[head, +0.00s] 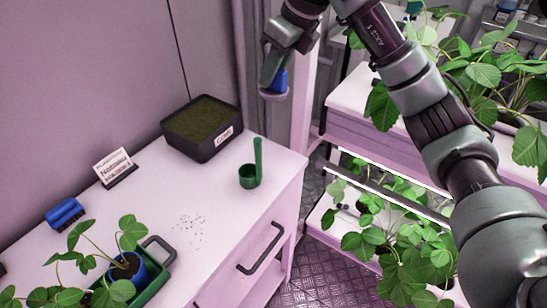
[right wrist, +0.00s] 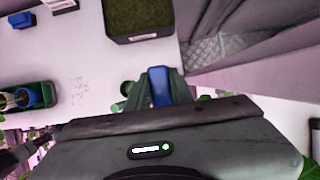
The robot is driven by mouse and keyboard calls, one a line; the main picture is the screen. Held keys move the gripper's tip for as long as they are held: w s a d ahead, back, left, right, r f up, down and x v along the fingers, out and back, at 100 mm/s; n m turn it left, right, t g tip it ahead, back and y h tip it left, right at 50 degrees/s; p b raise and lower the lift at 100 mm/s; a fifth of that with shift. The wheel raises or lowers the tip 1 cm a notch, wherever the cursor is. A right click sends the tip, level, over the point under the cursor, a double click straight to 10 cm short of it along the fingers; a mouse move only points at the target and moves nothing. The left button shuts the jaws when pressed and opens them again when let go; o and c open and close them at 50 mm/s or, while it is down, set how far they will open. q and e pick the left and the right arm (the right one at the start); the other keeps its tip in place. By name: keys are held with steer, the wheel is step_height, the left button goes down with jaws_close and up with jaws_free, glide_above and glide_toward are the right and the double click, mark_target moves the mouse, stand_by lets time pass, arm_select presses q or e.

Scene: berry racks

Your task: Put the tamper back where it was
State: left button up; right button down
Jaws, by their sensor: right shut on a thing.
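My right gripper (head: 272,72) is shut on the tamper (head: 280,81), a small blue piece with a pale rounded lower end. It is held in the air beyond the table's far right corner, at the upper middle of the head view. In the right wrist view the blue tamper (right wrist: 158,86) shows between the grey-green fingers (right wrist: 160,92). The gripper and tamper are apart from the white table (head: 215,215). My left gripper is not in view.
On the table are a black soil tub (head: 207,148), green scoop (head: 249,178), card sign (head: 115,166), blue brush-like thing (head: 65,212) and green tray (head: 155,284) with a potted plant. Loose crumbs lie mid-table. Racks of strawberry plants (head: 400,250) stand right.

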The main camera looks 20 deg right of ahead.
step_height(320, 180, down, 19)
steer(key=shift+f+p, duration=0.15)
steer(key=shift+p, duration=1)
steer(key=shift+f, duration=0.1)
steer(key=shift+f, duration=0.15)
steer(key=c, duration=1.3)
jaws_free()
steer(key=shift+o, duration=0.2)
steer(key=shift+r, duration=0.3)
steer(key=b+v, duration=0.1)
steer(key=v, duration=1.1)
